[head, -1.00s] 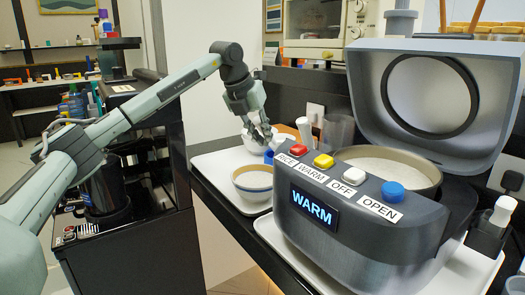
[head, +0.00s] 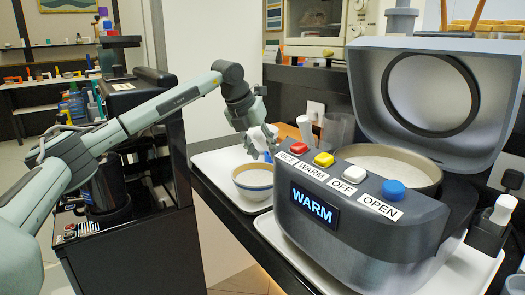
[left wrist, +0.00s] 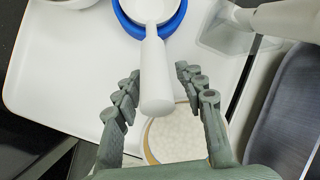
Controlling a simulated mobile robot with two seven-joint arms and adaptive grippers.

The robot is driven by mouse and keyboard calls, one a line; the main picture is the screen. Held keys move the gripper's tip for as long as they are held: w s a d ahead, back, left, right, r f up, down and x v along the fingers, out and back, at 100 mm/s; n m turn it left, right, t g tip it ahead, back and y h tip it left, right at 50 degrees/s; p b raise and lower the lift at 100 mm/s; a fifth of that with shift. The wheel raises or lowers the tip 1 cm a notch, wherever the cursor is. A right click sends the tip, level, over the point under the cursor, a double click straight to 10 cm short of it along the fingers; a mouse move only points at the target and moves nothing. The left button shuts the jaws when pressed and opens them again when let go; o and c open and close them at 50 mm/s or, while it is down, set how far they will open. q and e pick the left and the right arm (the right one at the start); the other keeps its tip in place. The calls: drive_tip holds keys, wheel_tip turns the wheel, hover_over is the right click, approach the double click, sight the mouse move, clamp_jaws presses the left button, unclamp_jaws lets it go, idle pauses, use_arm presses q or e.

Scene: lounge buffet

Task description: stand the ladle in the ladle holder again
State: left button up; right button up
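The white ladle (left wrist: 155,75) shows in the left wrist view, with its handle pointing toward the camera. Its bowl end lies over a round blue piece (left wrist: 187,12), which looks like the ladle holder; I cannot tell how deep it sits. My left gripper (left wrist: 156,82) is open, with its fingers on either side of the handle and visible gaps to it. In the head view, my left gripper (head: 264,148) is over the back of the tray, a white part of the ladle beside its fingers. My right gripper is not in view.
A rice-filled bowl (left wrist: 178,138) stands on the white tray (left wrist: 60,75), below the fingers. A clear container (head: 338,130) with a white handle beside it is to the right. The rice cooker (head: 350,235), lid up, stands close on the right.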

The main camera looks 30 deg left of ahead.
use_arm(q)
drive_tip(key=shift+r, duration=0.1)
drive_tip(key=v, duration=1.2)
